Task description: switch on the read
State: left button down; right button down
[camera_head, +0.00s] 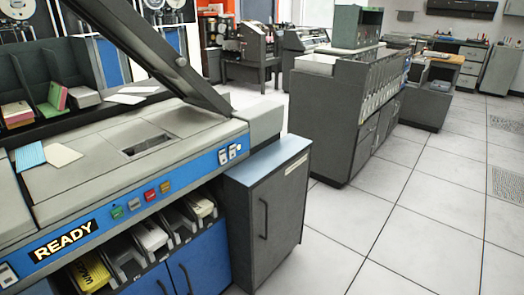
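A grey card machine (95,180) fills the left side, with a blue front panel (190,173) along its edge. A black label reading "READY" (65,240) is on the panel's left part. To the right of it is a row of small buttons: green (117,212), dark (133,204), red (149,195) and yellow (164,187). White switches (228,153) are at the panel's right end, and another white switch (6,275) is at the lower left edge. Their lettering is too small to read. Neither of my grippers is in view.
A dark raised frame (150,50) slants over the machine. Card stacks (55,97) stand in dark holders at the left. A blue-topped cabinet (268,160) adjoins the machine's right end. A large grey unit (330,110) stands beyond. Tiled floor (430,200) at right is clear.

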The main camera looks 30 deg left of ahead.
aim_at(222, 156)
jog(key=u, duration=0.55)
jog(key=i, duration=1.15)
jog(key=u, duration=0.85)
